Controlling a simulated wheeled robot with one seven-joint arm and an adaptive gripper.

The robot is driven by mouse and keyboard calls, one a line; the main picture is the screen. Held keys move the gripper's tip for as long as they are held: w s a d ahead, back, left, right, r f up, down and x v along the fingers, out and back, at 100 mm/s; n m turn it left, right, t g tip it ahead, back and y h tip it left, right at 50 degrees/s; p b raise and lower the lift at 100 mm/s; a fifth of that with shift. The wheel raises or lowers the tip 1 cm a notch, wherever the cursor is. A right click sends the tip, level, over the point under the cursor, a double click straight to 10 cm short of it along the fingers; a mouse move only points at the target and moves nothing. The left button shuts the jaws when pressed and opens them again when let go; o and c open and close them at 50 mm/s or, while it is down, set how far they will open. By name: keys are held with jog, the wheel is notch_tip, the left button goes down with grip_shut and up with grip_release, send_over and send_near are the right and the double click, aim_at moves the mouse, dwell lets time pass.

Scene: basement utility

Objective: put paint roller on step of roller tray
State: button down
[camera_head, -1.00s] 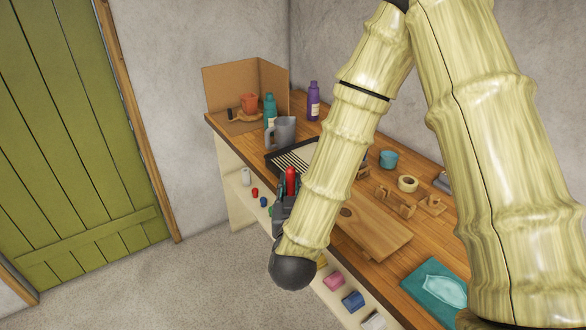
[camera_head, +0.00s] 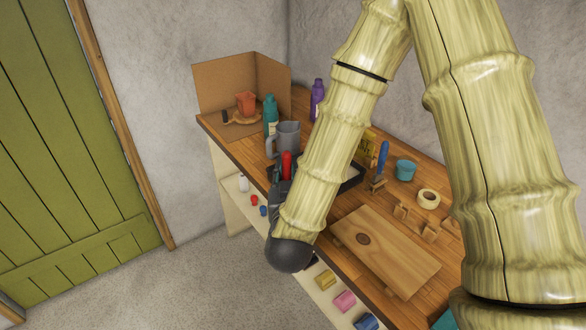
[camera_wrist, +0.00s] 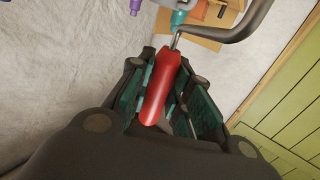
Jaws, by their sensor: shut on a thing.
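My gripper (camera_head: 277,186) is shut on the red handle of the paint roller (camera_head: 286,165), near the front edge of the bench. In the wrist view the red handle (camera_wrist: 160,88) sits between the green-padded fingers (camera_wrist: 168,112), with the bent metal rod leading up and right. The roller's head is not clearly seen. The dark roller tray (camera_head: 352,178) lies on the bench, mostly hidden behind my arm; only part of its rim shows. Its step is hidden.
A grey pitcher (camera_head: 287,138) stands just behind the gripper, with a teal bottle (camera_head: 270,115) and a cardboard screen (camera_head: 225,88) beyond. A wooden board (camera_head: 385,250), tape roll (camera_head: 428,199), teal cup (camera_head: 405,169) and blue-handled tool (camera_head: 383,156) are to the right.

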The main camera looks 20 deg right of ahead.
jog(key=w+d+f+p, duration=0.2)
jog(key=w+d+p, duration=0.1)
jog(key=w, duration=0.3)
jog(key=w+d+f+p, duration=0.2)
jog(key=w+d+p, duration=0.2)
jog(key=w, duration=0.3)
jog(key=shift+d+f+p, duration=0.15)
jog(key=shift+f+p, duration=0.05)
jog(key=shift+p, duration=0.15)
jog(key=shift+f, duration=0.2)
jog(key=c, duration=1.3)
grip_release()
jog(key=shift+r, duration=0.2)
jog(key=b+v, duration=0.4)
jog(key=v, duration=0.6)
jog(key=shift+s+f, duration=0.2)
jog(key=shift+s, duration=0.1)
jog(key=shift+s+r, duration=0.1)
jog(key=shift+s, duration=0.6)
